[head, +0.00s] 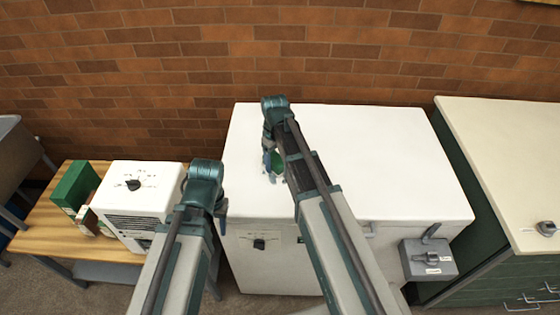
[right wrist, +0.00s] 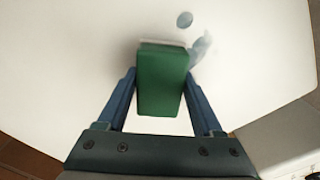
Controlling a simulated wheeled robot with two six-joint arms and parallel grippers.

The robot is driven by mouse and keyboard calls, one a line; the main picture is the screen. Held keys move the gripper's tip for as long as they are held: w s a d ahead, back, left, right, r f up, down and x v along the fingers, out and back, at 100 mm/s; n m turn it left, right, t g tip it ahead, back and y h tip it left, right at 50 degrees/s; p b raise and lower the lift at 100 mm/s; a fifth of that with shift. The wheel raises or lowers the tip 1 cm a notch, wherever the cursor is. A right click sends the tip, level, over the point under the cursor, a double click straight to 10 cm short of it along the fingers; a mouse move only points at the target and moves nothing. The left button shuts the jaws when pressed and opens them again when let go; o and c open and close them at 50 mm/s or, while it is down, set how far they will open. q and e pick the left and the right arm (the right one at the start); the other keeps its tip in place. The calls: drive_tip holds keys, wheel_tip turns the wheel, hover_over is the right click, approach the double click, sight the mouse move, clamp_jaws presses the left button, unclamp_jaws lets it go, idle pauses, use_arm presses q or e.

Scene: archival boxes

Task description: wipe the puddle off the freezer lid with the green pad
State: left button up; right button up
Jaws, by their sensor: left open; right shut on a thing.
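The white freezer lid (head: 390,160) fills the middle of the head view. My right gripper (right wrist: 160,78) is shut on the green pad (right wrist: 161,85), with one finger on each side of it. The pad also shows in the head view (head: 279,163), over the left part of the lid. I cannot tell whether it touches the lid. The bluish puddle (right wrist: 201,48) shows as a smear beside the pad's far end and a separate round spot; the arm partly hides this area in the head view. My left gripper (head: 222,215) is open and empty near the freezer's front left corner.
A wooden table (head: 40,218) at left holds a white appliance (head: 140,190) with a dial and a green box (head: 75,187). A cream-topped cabinet (head: 510,150) stands right of the freezer. A grey latch box (head: 428,260) juts from the freezer front. A brick wall rises behind.

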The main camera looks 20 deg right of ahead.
sight(275, 174)
drive_tip(key=shift+s+a+f, duration=0.1)
drive_tip(key=shift+s+a, duration=0.2)
drive_tip(key=shift+s, duration=0.65)
drive_tip(key=shift+s+a, duration=0.25)
drive_tip(key=shift+s, duration=0.65)
drive_tip(key=shift+s, duration=0.1)
drive_tip(key=shift+s+a, duration=0.25)
drive_tip(key=shift+s, duration=0.6)
drive_tip(key=shift+s+a, duration=0.25)
drive_tip(key=shift+s, duration=0.55)
drive_tip(key=shift+w, duration=0.1)
drive_tip(key=shift+a, duration=0.1)
drive_tip(key=shift+w+a, duration=0.25)
drive_tip(key=shift+a, duration=0.65)
drive_tip(key=shift+w+d, duration=0.15)
drive_tip(key=shift+w, duration=0.8)
drive_tip(key=shift+w+d, duration=0.35)
drive_tip(key=shift+w, duration=0.55)
